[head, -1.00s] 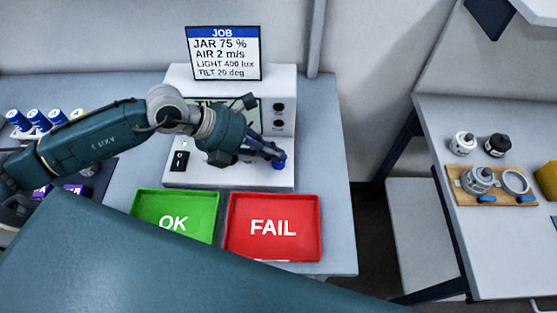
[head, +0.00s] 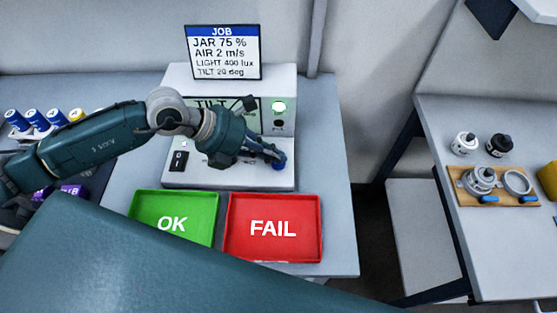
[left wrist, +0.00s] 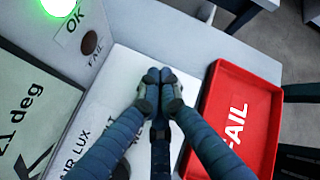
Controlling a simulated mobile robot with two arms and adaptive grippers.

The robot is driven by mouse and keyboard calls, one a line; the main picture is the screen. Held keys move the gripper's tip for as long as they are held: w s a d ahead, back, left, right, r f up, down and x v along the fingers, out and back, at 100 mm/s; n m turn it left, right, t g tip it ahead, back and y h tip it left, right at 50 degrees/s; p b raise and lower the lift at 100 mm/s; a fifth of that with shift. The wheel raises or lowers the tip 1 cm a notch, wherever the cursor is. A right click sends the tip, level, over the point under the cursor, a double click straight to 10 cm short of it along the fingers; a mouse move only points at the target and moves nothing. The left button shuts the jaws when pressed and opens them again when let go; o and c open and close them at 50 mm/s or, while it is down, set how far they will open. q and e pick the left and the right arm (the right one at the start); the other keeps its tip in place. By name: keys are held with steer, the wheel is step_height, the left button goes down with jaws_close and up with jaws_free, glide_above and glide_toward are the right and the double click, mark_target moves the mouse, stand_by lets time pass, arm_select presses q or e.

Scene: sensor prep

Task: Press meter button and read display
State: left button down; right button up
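The white meter (head: 219,77) stands on the bench with a pale green display (head: 202,104). In the head view my arm covers much of the display, and TILT shows. In the left wrist view the display (left wrist: 28,108) reads "21 deg", with part of a large K below. The OK lamp (head: 279,106) is lit green and the FAIL lamp (head: 278,124) is dark. My left gripper (head: 281,160) is shut, its fingertips together (left wrist: 157,78) over the blue button (head: 279,167) at the meter's front right. The tips hide the button in the wrist view. My right gripper is out of view.
A job card (head: 223,53) above the meter lists TILT 20 deg. A green OK tray (head: 147,194) and red FAIL tray (head: 316,199) lie in front. A black switch (head: 178,161) sits on the meter. A side table (head: 448,112) with jars stands right, across a gap.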

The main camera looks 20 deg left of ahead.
arm_select(q)
steer(key=shift+r+p, duration=0.5)
steer(key=shift+r, duration=0.3)
steer(key=shift+r, duration=0.2)
steer(key=shift+r+p, duration=1.6)
steer(key=shift+r, duration=0.8)
steer(key=shift+f, duration=0.15)
